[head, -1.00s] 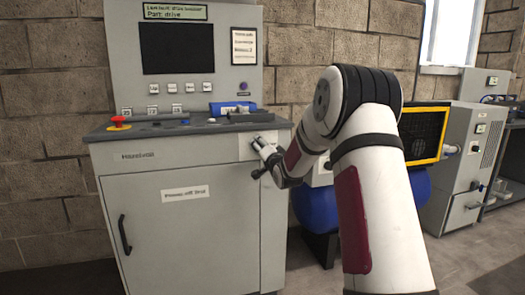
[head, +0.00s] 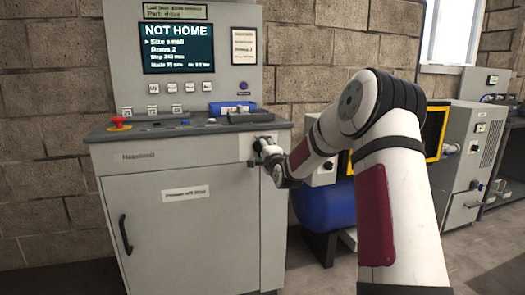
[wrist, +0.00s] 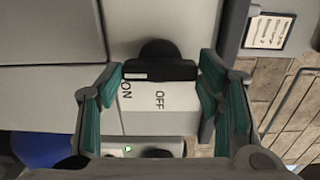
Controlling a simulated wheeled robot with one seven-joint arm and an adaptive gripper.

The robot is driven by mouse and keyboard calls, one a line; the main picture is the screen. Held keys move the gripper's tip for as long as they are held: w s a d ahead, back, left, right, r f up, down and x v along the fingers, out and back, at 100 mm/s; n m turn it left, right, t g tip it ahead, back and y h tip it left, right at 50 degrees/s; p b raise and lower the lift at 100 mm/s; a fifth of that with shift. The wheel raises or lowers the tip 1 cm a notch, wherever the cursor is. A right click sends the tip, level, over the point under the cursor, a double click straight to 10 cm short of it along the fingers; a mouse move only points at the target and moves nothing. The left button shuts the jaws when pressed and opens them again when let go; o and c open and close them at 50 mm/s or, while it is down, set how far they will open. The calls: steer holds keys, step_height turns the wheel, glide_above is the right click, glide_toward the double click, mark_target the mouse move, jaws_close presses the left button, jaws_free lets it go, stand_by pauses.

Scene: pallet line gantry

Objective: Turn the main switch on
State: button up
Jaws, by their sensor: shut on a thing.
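The main switch (wrist: 160,70) is a black rotary knob on a pale plate (wrist: 180,97) marked ON and OFF. In the wrist view its bar lies crosswise and its white-marked end is beside ON. My gripper (wrist: 158,78) is shut on the switch bar, with one green-padded finger at each end. In the head view my gripper (head: 268,158) is at the upper right of the grey cabinet's front (head: 180,230), and largely hides the switch. The cabinet's screen (head: 178,48) is lit and reads NOT HOME.
A red mushroom button (head: 119,122) stands on the console's left end, and a blue object (head: 232,107) lies towards its right. A blue tank (head: 330,207) and a yellow-framed unit (head: 436,132) stand to the right, close to my arm.

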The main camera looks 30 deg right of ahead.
stand_by(0.4)
steer(key=o, duration=1.2)
steer(key=shift+c, duration=0.2)
steer(key=v, duration=1.2)
